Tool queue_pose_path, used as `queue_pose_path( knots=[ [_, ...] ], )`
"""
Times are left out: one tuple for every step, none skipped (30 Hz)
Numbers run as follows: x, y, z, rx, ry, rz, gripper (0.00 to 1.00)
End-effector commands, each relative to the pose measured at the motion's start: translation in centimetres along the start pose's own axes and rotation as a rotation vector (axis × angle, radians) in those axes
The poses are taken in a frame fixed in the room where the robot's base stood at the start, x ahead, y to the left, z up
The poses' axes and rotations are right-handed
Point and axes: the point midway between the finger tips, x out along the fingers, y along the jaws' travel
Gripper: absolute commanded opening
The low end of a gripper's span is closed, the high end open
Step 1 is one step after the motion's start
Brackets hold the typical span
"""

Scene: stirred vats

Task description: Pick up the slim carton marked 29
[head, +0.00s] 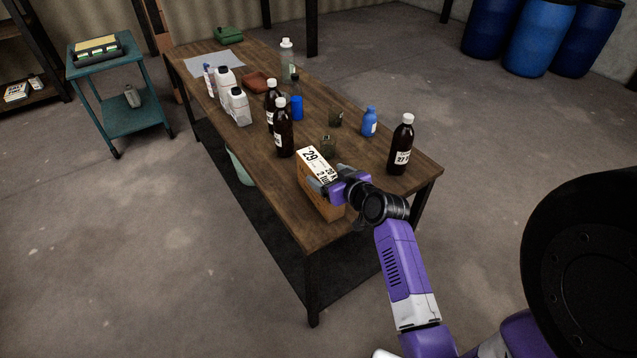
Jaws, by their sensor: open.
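The slim carton marked 29 (309,160) stands near the front end of the wooden table (268,207). It has a white top with black print and an orange-brown side. My gripper (322,186) is open at the carton's near right end, with a grey finger at the carton's top. My gripper and wrist hide part of the carton's right end. I cannot tell whether the fingers touch it.
A dark bottle marked 27 (400,147) and a blue bottle (369,122) stand to the right. White jugs (239,107) stand further back. The table's front left corner is bare.

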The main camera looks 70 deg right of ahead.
Motion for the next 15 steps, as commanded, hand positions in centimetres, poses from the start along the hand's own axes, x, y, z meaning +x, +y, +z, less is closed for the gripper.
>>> queue_pose_path(
  knots=[
    [0.6,0.2,-0.3,0.001,0.0,0.0,0.8],
    [1.0,0.2,-0.3,0.002,0.0,0.001,0.8],
    [1.6,0.3,-0.3,0.002,0.001,0.001,0.8],
    [1.9,0.4,-0.3,0.002,0.001,0.001,0.8],
    [2.3,0.5,-0.3,0.001,-0.001,0.001,0.8],
    [2.9,0.4,-0.2,0.001,0.001,0.0,0.8],
    [3.2,0.4,-0.2,0.001,0.001,0.001,0.8],
    [3.5,0.4,-0.2,0.001,0.001,0.001,0.8],
    [3.8,0.4,-0.1,0.001,0.0,0.0,0.8],
    [4.0,0.4,-0.1,0.0,0.001,0.001,0.8],
    [4.1,0.4,-0.1,0.0,0.001,0.001,0.8],
    [4.3,0.4,-0.1,0.0,0.001,0.001,0.8],
    [4.3,0.4,-0.1,0.0,0.001,0.001,0.8],
    [4.3,0.4,-0.1,0.0,0.001,0.001,0.8],
    [4.3,0.3,-0.1,0.0,0.001,0.001,0.8]
  ],
)
